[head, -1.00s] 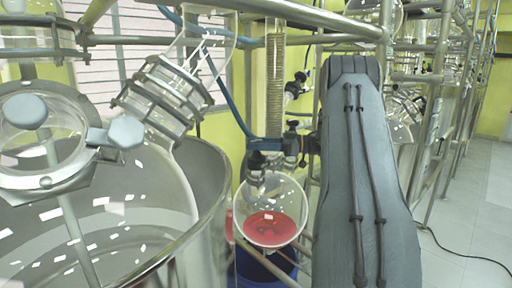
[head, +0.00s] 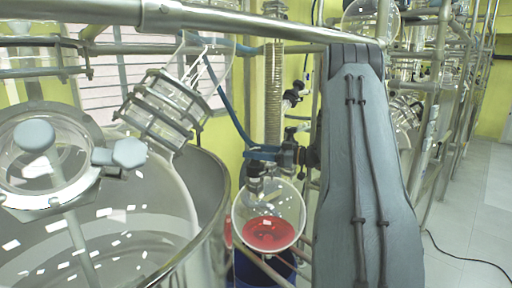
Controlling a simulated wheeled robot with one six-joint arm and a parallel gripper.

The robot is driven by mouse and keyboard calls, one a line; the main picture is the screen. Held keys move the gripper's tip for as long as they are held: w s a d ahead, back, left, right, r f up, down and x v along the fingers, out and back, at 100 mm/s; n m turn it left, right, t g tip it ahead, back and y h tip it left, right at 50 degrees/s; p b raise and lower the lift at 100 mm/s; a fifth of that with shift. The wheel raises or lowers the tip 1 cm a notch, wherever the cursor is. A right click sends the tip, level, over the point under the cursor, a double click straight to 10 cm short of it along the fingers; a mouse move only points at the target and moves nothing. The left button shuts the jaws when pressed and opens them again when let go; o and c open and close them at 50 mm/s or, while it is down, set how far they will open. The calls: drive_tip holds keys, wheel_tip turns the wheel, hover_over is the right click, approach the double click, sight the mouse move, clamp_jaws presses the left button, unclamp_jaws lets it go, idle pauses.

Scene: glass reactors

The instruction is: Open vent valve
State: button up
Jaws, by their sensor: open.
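Another valve with a black handle (head: 293,98) is on the glass column with a coil (head: 273,95), above the gripper. I cannot tell from the picture which one is the vent valve.
A large glass reactor vessel (head: 120,235) with a clamped glass port fills the left. A metal pipe (head: 240,22) crosses the top. A blue container (head: 262,268) stands below the flask. Open floor (head: 480,235) is at the right.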

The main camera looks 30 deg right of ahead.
drive_tip(key=m+t+h, duration=0.1)
drive_tip(key=m+h, duration=0.1)
drive_tip(key=m+t+h, duration=0.2)
drive_tip(key=h, duration=0.1)
drive_tip(key=shift+a+h, duration=0.15)
drive_tip(key=shift+h, duration=0.15)
drive_tip(key=shift+m+t+h, duration=0.3)
drive_tip(key=shift+m+h, duration=0.4)
drive_tip(key=shift+h, duration=0.3)
drive_tip(key=c, duration=0.9)
drive_tip(key=shift+o, duration=0.2)
drive_tip(key=n+y, duration=0.1)
drive_tip(key=y, duration=0.1)
drive_tip(key=n+g+y, duration=0.1)
drive_tip(key=shift+d+n+y, duration=0.3)
drive_tip(key=shift+y, duration=0.1)
drive_tip(key=n+g+y, duration=0.2)
drive_tip(key=y, duration=0.1)
drive_tip(key=shift+f, duration=0.1)
drive_tip(key=n+g+y+b, duration=0.1)
drive_tip(key=n+g+y, duration=0.2)
drive_tip(key=shift+w+a+b, duration=0.1)
drive_tip(key=shift+b, duration=0.3)
drive_tip(key=shift+n+g+y+b, duration=0.3)
drive_tip(key=shift+n+g+y, duration=0.2)
drive_tip(key=shift+g+y, duration=0.1)
drive_tip(key=o, duration=0.9)
drive_tip(key=shift+c, duration=0.2)
